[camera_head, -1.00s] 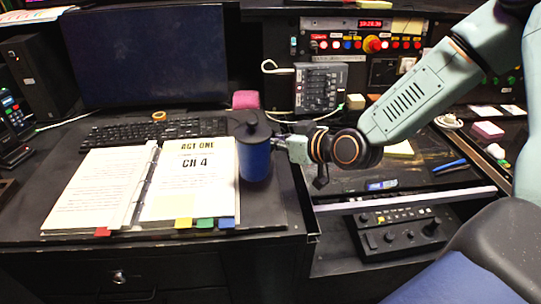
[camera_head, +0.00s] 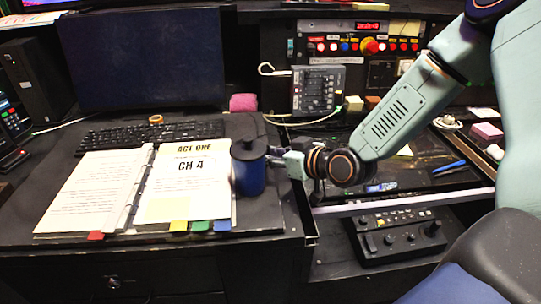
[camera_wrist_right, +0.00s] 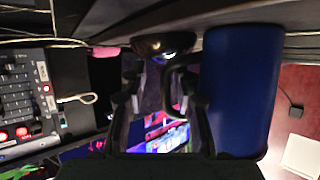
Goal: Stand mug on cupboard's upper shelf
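The mug (camera_head: 249,178) is a blue cylinder with a black lid, upright at the right edge of an open binder. My right gripper (camera_head: 281,160) reaches it from the right. In the right wrist view the blue mug body (camera_wrist_right: 243,90) fills the right side. There my right gripper's fingers (camera_wrist_right: 163,95) are partly apart around a dark curved piece that looks like its handle. I cannot tell whether the mug's base touches the desk. I cannot make out a cupboard with an upper shelf. My left gripper is out of view.
The open binder (camera_head: 185,195), a keyboard (camera_head: 110,138) and a monitor (camera_head: 145,60) take up the desk's left. A small mixer (camera_head: 318,90) with a cable stands behind the gripper. A console (camera_head: 400,236) sits lower on the right. Some bare desktop lies right of the mug.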

